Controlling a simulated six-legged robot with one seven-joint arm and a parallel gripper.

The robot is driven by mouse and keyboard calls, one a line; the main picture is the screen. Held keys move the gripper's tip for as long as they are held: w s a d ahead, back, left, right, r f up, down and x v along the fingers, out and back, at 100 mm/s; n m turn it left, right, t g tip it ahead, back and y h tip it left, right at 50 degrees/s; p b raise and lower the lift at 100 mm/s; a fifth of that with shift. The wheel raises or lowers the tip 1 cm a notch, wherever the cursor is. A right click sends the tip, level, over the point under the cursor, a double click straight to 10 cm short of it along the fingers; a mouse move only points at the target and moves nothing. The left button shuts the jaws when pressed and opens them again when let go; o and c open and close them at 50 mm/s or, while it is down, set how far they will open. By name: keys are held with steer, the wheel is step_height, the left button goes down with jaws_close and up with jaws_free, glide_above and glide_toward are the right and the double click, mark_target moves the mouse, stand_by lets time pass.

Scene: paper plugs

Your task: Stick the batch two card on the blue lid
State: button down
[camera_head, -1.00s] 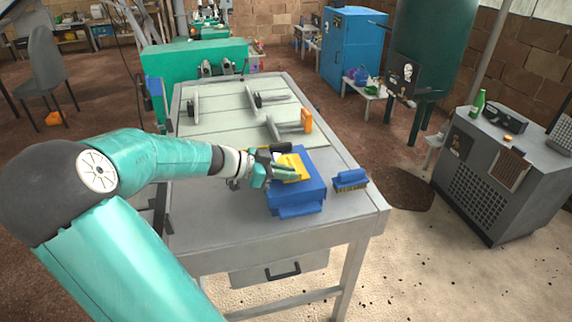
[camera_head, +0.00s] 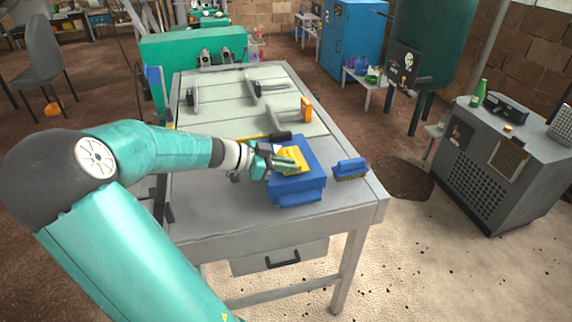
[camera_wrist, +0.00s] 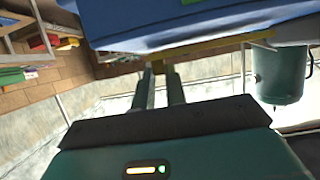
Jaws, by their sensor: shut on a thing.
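A yellow card (camera_head: 293,154) is at my gripper over the top of the blue lid (camera_head: 309,160), which sits on a blue box on the workbench. My gripper (camera_head: 290,166) reaches in from the left, its fingers low at the card's near side. It is shut on the card. In the wrist view, the fingers (camera_wrist: 160,84) point at a thin yellow edge (camera_wrist: 205,46), beside the large blue surface (camera_wrist: 150,22). The fingers hide part of the card in the head view. No writing on the card is readable, and I cannot tell whether it touches the lid.
A blue brush-like block (camera_head: 350,169) lies right of the box. A black-handled thing (camera_head: 281,134) lies behind it. The bench's near strip is clear.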

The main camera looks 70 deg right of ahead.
steer(key=shift+f, duration=0.6)
stand_by(1.2)
steer(key=c, duration=1.3)
jaws_free()
steer(key=shift+c, duration=0.2)
steer(key=shift+w+r, duration=0.1)
steer(key=v, duration=1.3)
steer(key=shift+w+a, duration=0.15)
steer(key=shift+w, duration=0.15)
